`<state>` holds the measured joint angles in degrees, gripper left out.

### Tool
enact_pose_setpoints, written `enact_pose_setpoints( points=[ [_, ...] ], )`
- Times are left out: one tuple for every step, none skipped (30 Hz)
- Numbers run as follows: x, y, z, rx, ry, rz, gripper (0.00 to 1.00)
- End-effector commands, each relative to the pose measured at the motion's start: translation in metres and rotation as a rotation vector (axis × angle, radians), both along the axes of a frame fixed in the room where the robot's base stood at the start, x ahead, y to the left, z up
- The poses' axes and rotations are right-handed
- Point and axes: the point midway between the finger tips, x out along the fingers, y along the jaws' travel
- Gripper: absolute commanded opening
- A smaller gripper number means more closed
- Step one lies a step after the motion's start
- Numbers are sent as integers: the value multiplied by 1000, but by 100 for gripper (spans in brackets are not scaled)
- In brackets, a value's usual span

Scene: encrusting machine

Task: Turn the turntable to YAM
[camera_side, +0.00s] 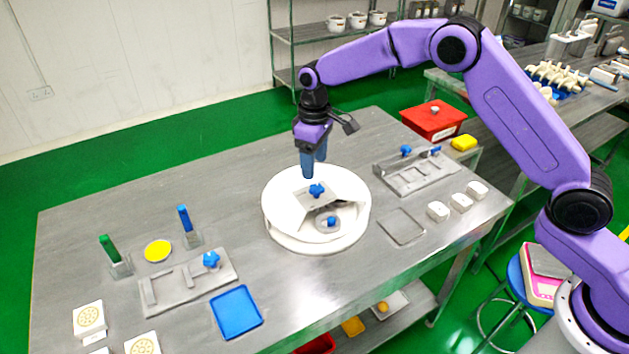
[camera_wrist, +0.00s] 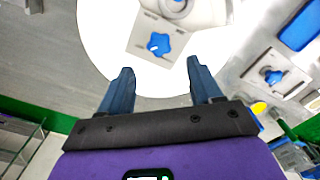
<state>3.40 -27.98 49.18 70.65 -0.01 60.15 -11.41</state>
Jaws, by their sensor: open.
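The turntable (camera_side: 285,232) is a round white disc in the middle of the steel table. It carries a raised grey plate with a blue star knob (camera_side: 317,190) and a second, lower blue knob (camera_side: 331,221) on a round grey part. In the wrist view the white turntable (camera_wrist: 100,35) fills the upper middle, with the blue star knob (camera_wrist: 158,44) on its plate. My gripper (camera_side: 313,174) is above the far side of the turntable, pointing down. Its blue fingers (camera_wrist: 157,82) are apart with nothing between them. I cannot read any YAM label.
Metal fixtures with blue knobs stand left (camera_side: 190,283) and right (camera_side: 418,178) of the turntable. A blue tray (camera_side: 237,312), yellow disc (camera_side: 158,251), upright green (camera_side: 109,248) and blue (camera_side: 185,218) handles, white blocks (camera_side: 461,203) and a red box (camera_side: 433,122) are around.

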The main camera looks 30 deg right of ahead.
Motion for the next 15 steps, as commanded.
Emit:
enact_pose_setpoints(
  points=[
    [-1, -1, -11, -2, 5, -1, 64],
    [-1, -1, -17, -2, 5, -1, 64],
    [-1, -1, -24, -2, 5, -1, 64],
    [-1, -1, -29, -2, 5, -1, 64],
    [-1, -1, -34, -2, 5, -1, 64],
    [-1, 0, -40, -1, 3, 0, 64],
    [-1, 0, -44, -2, 4, 0, 64],
    [-1, 0, -48, -2, 4, -1, 64],
    [-1, 0, -52, -2, 2, -1, 64],
    [0, -1, -55, -1, 2, -1, 64],
    [0, -1, -58, -1, 3, -2, 64],
    [0, -1, -61, -1, 2, -2, 64],
    [0, -1, -63, -1, 2, -2, 64],
    [0, -1, -64, -1, 1, -2, 64],
    [0, -1, -66, 0, 0, -2, 64]
  ],
)
